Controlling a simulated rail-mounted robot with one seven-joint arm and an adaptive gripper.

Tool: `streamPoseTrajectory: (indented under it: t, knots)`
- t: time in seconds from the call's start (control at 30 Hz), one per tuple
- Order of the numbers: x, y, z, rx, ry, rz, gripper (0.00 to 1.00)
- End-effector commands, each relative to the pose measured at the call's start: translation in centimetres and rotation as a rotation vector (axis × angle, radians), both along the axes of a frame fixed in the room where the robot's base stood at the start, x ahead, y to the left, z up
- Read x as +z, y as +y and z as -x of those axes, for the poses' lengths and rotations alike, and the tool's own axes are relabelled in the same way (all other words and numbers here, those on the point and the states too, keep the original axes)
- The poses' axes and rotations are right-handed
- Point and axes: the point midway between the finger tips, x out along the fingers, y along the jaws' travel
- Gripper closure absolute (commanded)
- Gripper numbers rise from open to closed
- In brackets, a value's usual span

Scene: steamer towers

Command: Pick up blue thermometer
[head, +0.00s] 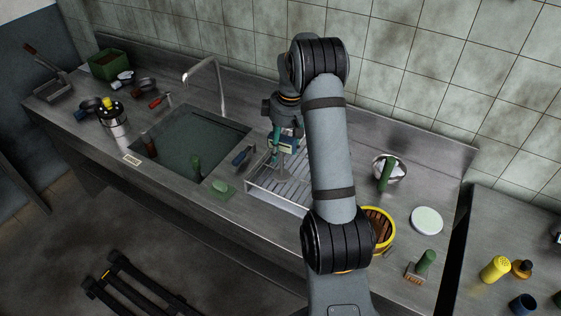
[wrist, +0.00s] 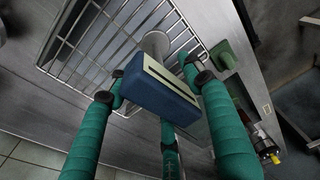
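The blue thermometer is a blue block with a cream face and a dark slot, filling the middle of the wrist view (wrist: 160,92). My gripper (wrist: 155,78) has green fingers closed around it, with fingers at its left and right ends and another beneath. In the head view, my gripper (head: 285,150) is over the wire drying rack (head: 262,188), and the thermometer (head: 287,142) shows small between the fingers. It looks held above the rack. The exact finger contacts are partly hidden.
A pale grey round object (wrist: 154,43) lies just beyond the thermometer. The sink (head: 190,145) is left of the rack, with a green sponge (head: 221,186) on its near edge. A yellow-rimmed bowl (head: 388,222) and white disc (head: 427,220) stand right of my arm.

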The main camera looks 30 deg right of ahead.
Motion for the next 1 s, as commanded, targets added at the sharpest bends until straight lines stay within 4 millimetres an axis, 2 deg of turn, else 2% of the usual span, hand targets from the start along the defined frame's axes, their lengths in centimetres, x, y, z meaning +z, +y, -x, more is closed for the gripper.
streamPoseTrajectory:
  t: [0.07,0.8,1.0]
  knots:
    - [0.02,-0.01,0.0,0.0,0.0,0.0,0.56]
    - [0.04,-0.01,-0.02,0.0,0.0,0.0,0.99]
    - [0.08,-0.03,-0.04,0.0,-0.001,0.0,1.0]
